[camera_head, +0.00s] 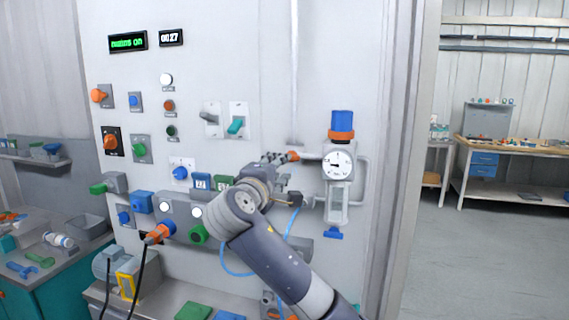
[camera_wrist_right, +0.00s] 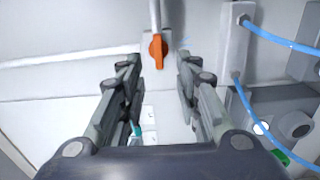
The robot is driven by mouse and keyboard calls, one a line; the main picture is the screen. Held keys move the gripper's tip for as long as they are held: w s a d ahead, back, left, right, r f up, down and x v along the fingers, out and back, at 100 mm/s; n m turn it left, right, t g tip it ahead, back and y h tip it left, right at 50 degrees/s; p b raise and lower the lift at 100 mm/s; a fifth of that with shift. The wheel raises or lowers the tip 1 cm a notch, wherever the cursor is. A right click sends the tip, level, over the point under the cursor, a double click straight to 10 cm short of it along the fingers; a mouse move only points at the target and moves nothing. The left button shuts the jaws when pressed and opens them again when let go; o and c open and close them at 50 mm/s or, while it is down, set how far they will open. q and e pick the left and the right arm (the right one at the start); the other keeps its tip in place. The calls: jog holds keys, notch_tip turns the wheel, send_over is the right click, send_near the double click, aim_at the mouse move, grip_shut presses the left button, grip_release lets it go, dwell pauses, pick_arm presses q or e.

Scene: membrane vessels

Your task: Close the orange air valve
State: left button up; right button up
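The orange air valve (camera_head: 292,156) is a small orange handle on the wall panel, at the foot of a thin vertical pipe, left of the round gauge. In the right wrist view the valve's orange handle (camera_wrist_right: 158,50) sits on a pale block, pointing along the pipe's line. My right gripper (camera_head: 280,162) is close to the valve in the head view. In the wrist view my right gripper (camera_wrist_right: 158,65) is open, with its two fingers apart and the handle seen beyond and between their tips. Nothing is between the fingers. My left gripper is not in view.
A gauge (camera_head: 337,165) with a blue-and-orange top stands right of the valve. Blue tubing (camera_wrist_right: 275,38) runs on the right in the wrist view. Several buttons, knobs and switches cover the panel to the left. A workbench (camera_head: 510,150) stands far right.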

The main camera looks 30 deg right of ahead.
jog(key=shift+v, duration=2.05)
